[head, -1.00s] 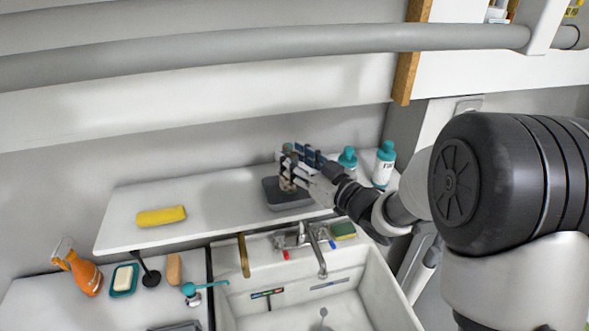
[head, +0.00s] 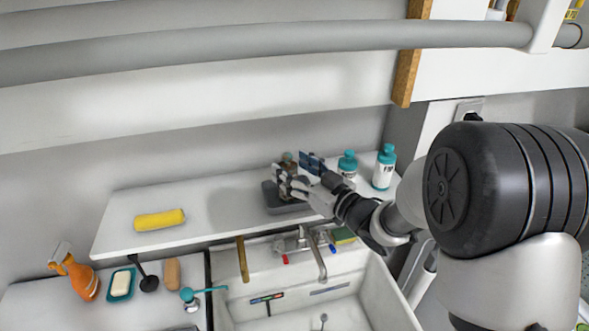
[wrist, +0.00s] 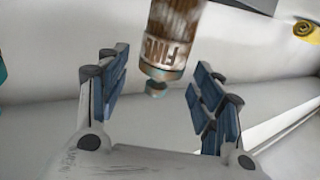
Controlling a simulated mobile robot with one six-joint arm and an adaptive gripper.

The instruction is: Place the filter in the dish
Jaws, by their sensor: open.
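The filter (wrist: 170,35) is a brown and white cylinder marked FINE, upside down in the wrist view, with a small teal and copper end. It also shows in the head view (head: 287,170), partly hidden by my gripper. The dish (head: 272,201) is a dark grey tray on the white shelf, and the filter appears to stand over or in it. Its base contact is hidden. My gripper (wrist: 160,78) is open, with its blue-padded fingers apart on either side of the filter and clear gaps. It also shows over the dish in the head view (head: 296,175).
Two white bottles with teal caps (head: 384,168) (head: 347,165) stand right of the dish, close to my arm. A yellow roll (head: 160,219) lies at left on the shelf (head: 222,205). A sink with a faucet (head: 318,255) is below. The shelf's middle is clear.

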